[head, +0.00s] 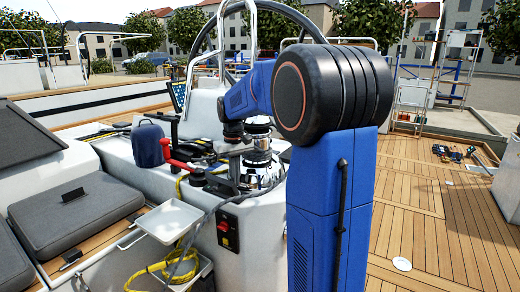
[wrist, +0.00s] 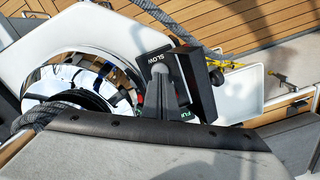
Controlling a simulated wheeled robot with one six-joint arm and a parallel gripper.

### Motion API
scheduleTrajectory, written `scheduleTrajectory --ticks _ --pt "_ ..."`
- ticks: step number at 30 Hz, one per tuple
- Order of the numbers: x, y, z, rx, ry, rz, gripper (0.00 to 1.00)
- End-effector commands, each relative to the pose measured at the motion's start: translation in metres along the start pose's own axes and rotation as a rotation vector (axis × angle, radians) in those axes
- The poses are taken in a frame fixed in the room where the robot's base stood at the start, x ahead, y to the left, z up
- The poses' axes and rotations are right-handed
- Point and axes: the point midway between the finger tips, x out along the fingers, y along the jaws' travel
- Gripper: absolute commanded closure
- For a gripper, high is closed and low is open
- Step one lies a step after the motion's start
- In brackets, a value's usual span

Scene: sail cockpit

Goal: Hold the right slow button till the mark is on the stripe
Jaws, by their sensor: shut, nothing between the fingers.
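My gripper (wrist: 160,72) is shut and empty in the wrist view, its grey fingers tapering together over a black button panel (wrist: 186,88). The panel carries white SLOW lettering near the fingertips and partly hidden green lettering lower down. The fingers cover part of the panel, so I cannot tell whether they touch or press the right slow button. A chrome winch (wrist: 68,82) stands left of the panel; it also shows in the head view (head: 262,158). I cannot make out the mark or the stripe in either view.
Yellow rope (head: 180,268) hangs below. Teak deck (head: 420,225) is mostly clear at right.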

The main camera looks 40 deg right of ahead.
Motion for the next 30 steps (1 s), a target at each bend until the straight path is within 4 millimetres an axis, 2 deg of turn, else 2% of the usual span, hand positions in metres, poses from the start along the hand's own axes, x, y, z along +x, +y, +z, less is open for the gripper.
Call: scheduleTrajectory --ticks 18,30 --pt "-0.061 0.000 0.000 0.000 0.000 0.000 1.00" --pt "-0.063 0.000 0.000 0.000 -0.001 0.000 1.00"
